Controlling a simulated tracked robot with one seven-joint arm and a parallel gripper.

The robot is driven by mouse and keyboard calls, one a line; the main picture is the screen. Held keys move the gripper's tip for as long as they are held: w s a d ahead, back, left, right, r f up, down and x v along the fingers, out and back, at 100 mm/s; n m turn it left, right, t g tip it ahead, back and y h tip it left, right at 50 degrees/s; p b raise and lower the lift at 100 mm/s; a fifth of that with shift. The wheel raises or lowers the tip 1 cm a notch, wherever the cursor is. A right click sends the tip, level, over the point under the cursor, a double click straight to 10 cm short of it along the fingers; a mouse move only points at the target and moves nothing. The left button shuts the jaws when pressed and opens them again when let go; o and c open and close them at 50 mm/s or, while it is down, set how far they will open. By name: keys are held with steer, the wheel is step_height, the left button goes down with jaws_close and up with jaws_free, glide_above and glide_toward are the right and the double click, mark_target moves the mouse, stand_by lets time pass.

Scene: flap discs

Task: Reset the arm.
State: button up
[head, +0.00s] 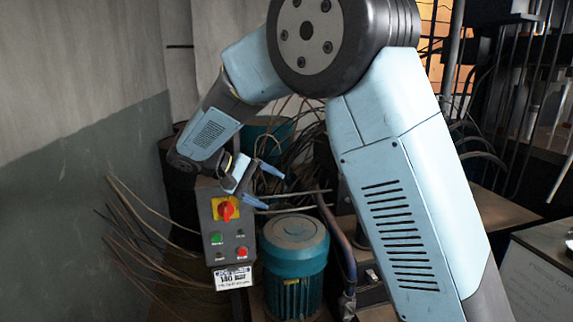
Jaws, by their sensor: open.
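My arm reaches from the lower right up over the top middle and bends down to the left in the head view. My gripper (274,186) is at the arm's end, left of the picture's middle. Its two light-blue fingers are spread apart, and I see nothing held between them. It appears just above and to the right of the grey control box. No flap discs can be made out in this view.
The grey control box (228,257) has a red and yellow rotary switch (226,210) and small green and red buttons. A teal motor (294,262) stands beside it. Loose rods (150,255) lean along the left wall. Cables and a dark rack (515,90) crowd the back right.

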steer(key=s+d+r+m+g+y, duration=0.1)
steer(key=s+d+r+y, duration=0.15)
steer(key=d, duration=0.35)
steer(key=s+d+r+y, duration=0.1)
steer(key=s+d, duration=0.2)
steer(key=d, duration=0.4)
steer(key=s+d+r+m+g+y, duration=0.1)
steer(key=s+d+r+y, duration=0.1)
steer(key=d, duration=0.4)
steer(key=s+d+m+t+y, duration=0.1)
steer(key=s+d+t+y, duration=0.1)
steer(key=s+d, duration=0.3)
steer(key=s+d+m+t+y, duration=0.2)
steer(key=s+d+y, duration=0.1)
steer(key=s, duration=0.8)
steer(key=shift+s+d+t, duration=0.3)
steer(key=shift+s+d, duration=0.05)
steer(key=shift+d, duration=0.55)
